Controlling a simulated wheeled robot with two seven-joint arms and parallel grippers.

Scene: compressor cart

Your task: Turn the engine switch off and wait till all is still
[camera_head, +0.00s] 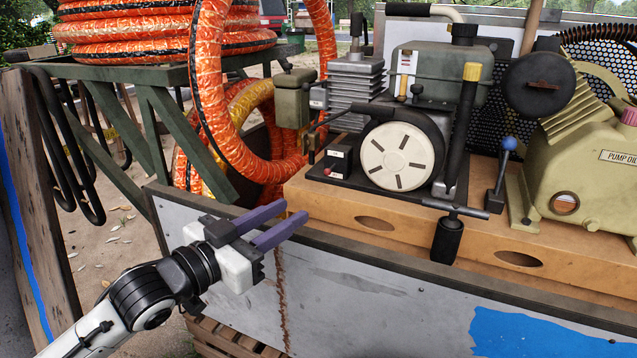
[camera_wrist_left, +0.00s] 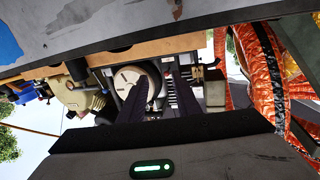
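The engine (camera_head: 350,95) stands on the wooden deck of the cart, with a white round slotted cover (camera_head: 397,157) on its front. A small black box with a pale label (camera_head: 338,160), likely the engine switch, sits at the engine's lower left, with a red knob (camera_head: 327,171) by its base. Its setting is too small to tell. My left gripper (camera_head: 293,209) is open and empty, its purple fingers in front of the cart's side panel, below and left of the box and apart from it. The round cover (camera_wrist_left: 139,85) shows behind the fingers in the left wrist view. My right gripper is out of view.
The cart's grey side panel (camera_head: 380,285) runs along the front. A black T-handle (camera_head: 448,238) hangs over the deck edge. A blue-knobbed lever (camera_head: 503,165) and a beige pump (camera_head: 590,170) stand at right. Orange hose coils (camera_head: 220,90) and a green rack (camera_head: 165,120) are at left.

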